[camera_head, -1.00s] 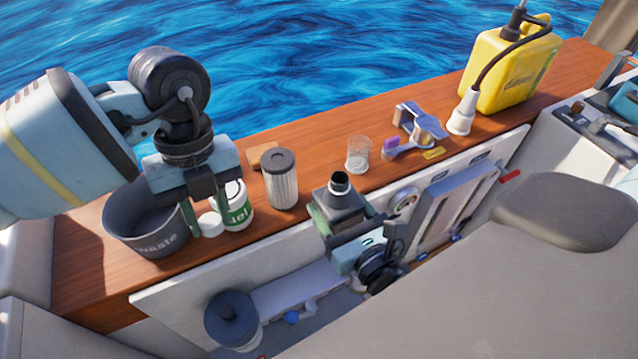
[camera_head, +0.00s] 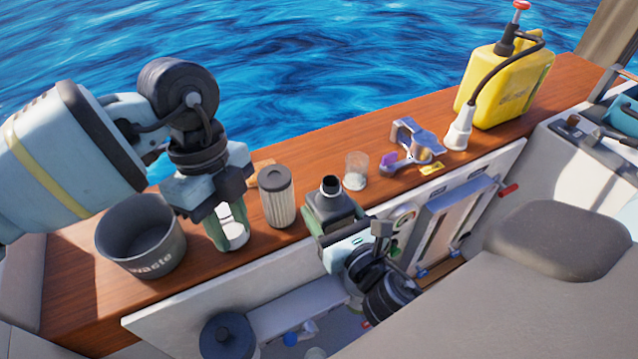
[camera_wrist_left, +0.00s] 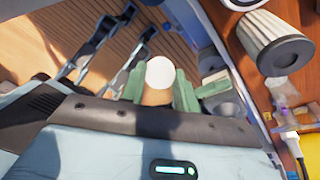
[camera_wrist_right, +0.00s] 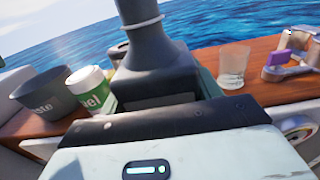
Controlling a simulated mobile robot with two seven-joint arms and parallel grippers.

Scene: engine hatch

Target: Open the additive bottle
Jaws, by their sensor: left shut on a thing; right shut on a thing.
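The dark grey additive bottle (camera_head: 330,204) stands upright in my right gripper (camera_head: 334,220), which is shut on its body. Its neck is bare and its mouth is open. In the right wrist view the bottle (camera_wrist_right: 155,45) has a pale ring round its neck. My left gripper (camera_head: 229,230) is shut on a small white round cap. The cap (camera_wrist_left: 160,72) shows between the green fingers in the left wrist view. This gripper is left of the bottle, apart from it, over the front of the wooden bench.
A black waste bucket (camera_head: 112,258) stands at the left on the bench. A green-and-white can (camera_wrist_right: 97,92) stands beside it, mostly hidden behind my left gripper in the head view. A filter (camera_head: 277,200), a glass (camera_head: 356,172) and a yellow canister (camera_head: 500,88) stand along the bench.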

